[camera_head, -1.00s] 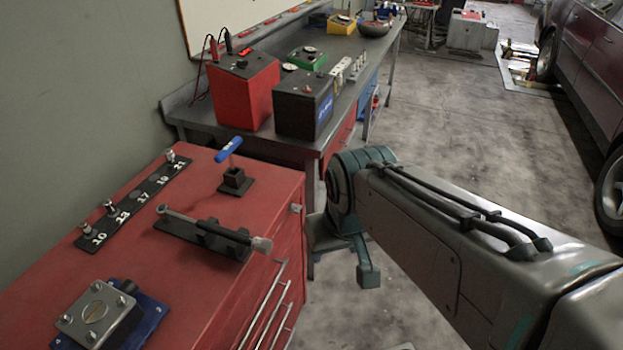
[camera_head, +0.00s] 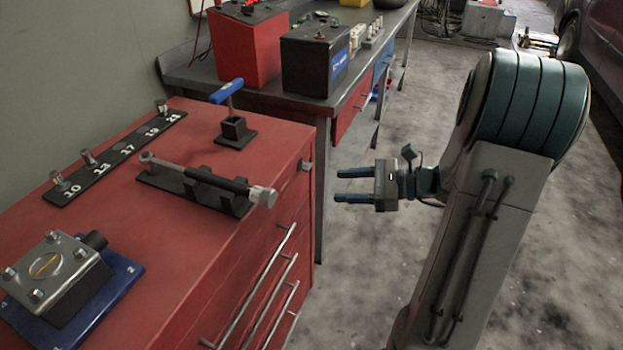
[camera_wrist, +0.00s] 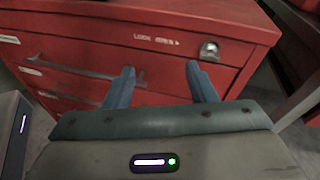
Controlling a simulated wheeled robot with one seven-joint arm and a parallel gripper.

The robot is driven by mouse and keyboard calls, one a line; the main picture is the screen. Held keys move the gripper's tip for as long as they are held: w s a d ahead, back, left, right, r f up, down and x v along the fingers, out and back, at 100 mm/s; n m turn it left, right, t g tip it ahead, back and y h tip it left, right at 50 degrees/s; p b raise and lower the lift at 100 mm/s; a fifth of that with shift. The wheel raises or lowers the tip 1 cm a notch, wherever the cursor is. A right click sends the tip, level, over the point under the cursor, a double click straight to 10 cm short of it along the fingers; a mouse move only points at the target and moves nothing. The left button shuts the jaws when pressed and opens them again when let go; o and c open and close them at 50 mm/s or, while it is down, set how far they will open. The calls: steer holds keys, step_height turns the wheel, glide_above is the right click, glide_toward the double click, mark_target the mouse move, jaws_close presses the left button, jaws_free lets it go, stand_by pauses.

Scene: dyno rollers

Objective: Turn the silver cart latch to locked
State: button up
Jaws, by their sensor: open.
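The silver cart latch (camera_head: 306,165) is a small knob on the red cart's side, near the top back corner. In the wrist view the silver latch (camera_wrist: 209,50) sits at the upper right of the red cart front, beside faint white lettering with a small arrow. Which way the latch is turned is too small to tell. My gripper (camera_head: 340,185) is open and empty, just right of the latch in the head view, with its fingers pointing at the cart. In the wrist view my gripper (camera_wrist: 160,70) has its fingers apart, the latch beyond the right fingertip.
The red cart (camera_head: 130,225) carries a torque wrench (camera_head: 215,180), a blue-handled T-tool (camera_head: 228,90), a socket rail (camera_head: 115,157) and a metal block on a blue plate (camera_head: 125,272). Drawer handles (camera_head: 262,280) project from its side. A workbench (camera_head: 290,108) stands behind. The right floor is clear.

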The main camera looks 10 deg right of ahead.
mark_target(312, 168)
steer(key=w+d+f+m+t+b, duration=0.2)
steer(key=w+d+f+m+t, duration=0.15)
steer(key=d, duration=0.25)
steer(key=shift+m+t, duration=0.35)
steer(key=shift+t, duration=0.1)
steer(key=x, duration=1.3)
steer(key=shift+a+r, duration=0.1)
steer(key=shift+a, duration=0.2)
steer(key=c, duration=1)
